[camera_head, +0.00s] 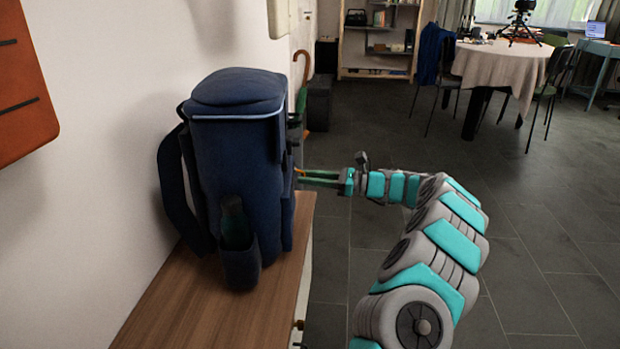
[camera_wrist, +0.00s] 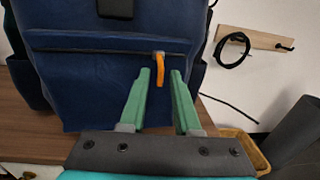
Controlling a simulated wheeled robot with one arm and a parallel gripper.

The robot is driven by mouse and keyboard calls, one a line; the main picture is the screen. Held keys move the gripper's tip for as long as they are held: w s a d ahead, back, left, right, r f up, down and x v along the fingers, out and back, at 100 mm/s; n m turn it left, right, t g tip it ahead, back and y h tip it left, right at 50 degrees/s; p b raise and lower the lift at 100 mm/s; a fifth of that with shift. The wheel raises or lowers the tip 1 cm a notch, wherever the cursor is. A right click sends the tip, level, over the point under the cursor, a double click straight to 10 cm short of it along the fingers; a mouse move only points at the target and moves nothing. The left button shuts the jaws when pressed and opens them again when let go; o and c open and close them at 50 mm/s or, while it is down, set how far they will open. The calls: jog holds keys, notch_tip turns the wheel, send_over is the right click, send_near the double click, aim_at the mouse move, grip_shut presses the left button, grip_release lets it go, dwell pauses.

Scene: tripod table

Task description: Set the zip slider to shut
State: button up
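A dark blue backpack (camera_head: 235,140) stands upright on a wooden bench top, and its front fills much of the wrist view (camera_wrist: 95,85). A horizontal zip (camera_wrist: 95,44) crosses its front. An orange pull tab (camera_wrist: 160,70) of the zip slider hangs towards the right end of the zip. My gripper (camera_wrist: 161,73) is open, its green fingertips on either side of the tab in the picture. I cannot tell whether they touch it. In the head view my gripper (camera_head: 300,176) reaches the backpack's front from the right, and the tab is mostly hidden.
The bench (camera_head: 195,305) has bare wood in front of the backpack. A wall hook rail (camera_wrist: 257,38) holds a black cable, and a yellowish basket (camera_wrist: 245,150) sits at lower right. An umbrella (camera_head: 303,80) stands behind the backpack.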

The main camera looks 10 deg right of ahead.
grip_shut()
dwell(1.1)
